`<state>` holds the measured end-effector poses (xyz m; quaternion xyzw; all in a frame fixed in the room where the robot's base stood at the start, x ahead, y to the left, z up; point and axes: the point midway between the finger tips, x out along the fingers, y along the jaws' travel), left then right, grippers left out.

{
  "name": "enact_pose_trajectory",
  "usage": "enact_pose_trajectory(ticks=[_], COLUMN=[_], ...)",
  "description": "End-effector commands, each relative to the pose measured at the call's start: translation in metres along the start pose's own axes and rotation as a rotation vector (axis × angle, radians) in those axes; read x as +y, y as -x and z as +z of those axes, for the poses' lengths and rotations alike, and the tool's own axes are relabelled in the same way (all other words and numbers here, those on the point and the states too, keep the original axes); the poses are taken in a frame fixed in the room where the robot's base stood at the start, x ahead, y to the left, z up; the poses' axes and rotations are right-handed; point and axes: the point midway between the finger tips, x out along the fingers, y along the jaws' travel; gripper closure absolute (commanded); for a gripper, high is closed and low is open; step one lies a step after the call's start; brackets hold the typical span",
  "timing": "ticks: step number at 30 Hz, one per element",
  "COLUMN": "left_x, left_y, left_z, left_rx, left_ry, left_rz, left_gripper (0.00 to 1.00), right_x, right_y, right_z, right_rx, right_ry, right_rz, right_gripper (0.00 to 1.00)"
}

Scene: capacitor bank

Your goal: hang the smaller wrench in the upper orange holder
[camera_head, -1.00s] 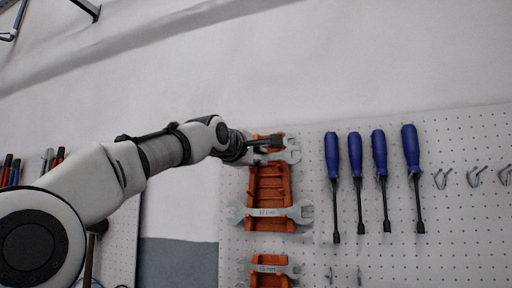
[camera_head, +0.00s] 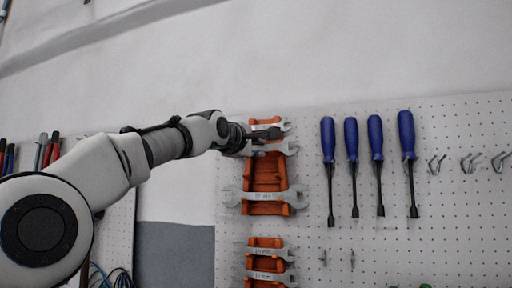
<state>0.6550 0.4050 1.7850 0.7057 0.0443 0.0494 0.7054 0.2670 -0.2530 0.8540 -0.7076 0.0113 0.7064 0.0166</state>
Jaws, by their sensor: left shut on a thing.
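The upper orange holder (camera_head: 268,177) is fixed to the pegboard, with a large wrench (camera_head: 264,196) lying level across its lower part. My left gripper (camera_head: 268,134) is at the top of this holder, shut on the smaller wrench (camera_head: 285,127), whose open end shows to the right of the fingers. Another wrench (camera_head: 287,147) shows just below the fingers, across the holder. The fingers and wrist hide the left part of the smaller wrench, and I cannot tell whether it touches the holder. My right gripper is not in view.
A lower orange holder (camera_head: 266,263) carries more wrenches. Several blue screwdrivers (camera_head: 352,140) hang to the right, with metal hooks (camera_head: 470,163) farther right. The white wall above the pegboard is clear. Tools with red and dark handles (camera_head: 45,148) hang at the far left.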

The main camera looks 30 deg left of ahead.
Motion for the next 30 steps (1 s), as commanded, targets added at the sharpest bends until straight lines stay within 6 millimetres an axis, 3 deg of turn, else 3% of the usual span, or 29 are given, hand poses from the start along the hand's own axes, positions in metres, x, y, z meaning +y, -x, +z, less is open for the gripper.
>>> enact_pose_trajectory(ticks=[2, 3, 5, 19, 25, 27, 30], left_x=[-0.002, -0.002, -0.002, 0.000, 0.014, 0.003, 0.002], left_y=[-0.001, -0.001, -0.001, 0.001, 0.018, 0.029, 0.047], left_z=[0.000, 0.000, 0.000, 0.000, 0.002, 0.003, 0.005], left_rx=[0.000, 0.000, 0.000, 0.000, 0.001, 0.003, 0.001], left_ry=[0.000, 0.000, 0.000, 0.000, -0.001, 0.000, -0.001], left_rz=[-0.003, -0.003, -0.003, -0.002, 0.002, 0.003, 0.004], left_gripper=[1.00, 0.71, 0.53, 0.53, 0.53, 0.53, 0.53], right_x=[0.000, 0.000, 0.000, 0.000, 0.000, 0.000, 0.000], right_y=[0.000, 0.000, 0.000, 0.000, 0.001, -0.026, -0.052], right_z=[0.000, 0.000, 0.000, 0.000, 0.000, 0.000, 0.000], right_rx=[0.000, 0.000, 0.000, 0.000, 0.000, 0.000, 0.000], right_ry=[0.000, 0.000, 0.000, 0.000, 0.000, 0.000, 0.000], right_rz=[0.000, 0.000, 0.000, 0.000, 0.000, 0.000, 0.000], right_gripper=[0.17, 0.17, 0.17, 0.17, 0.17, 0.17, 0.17])
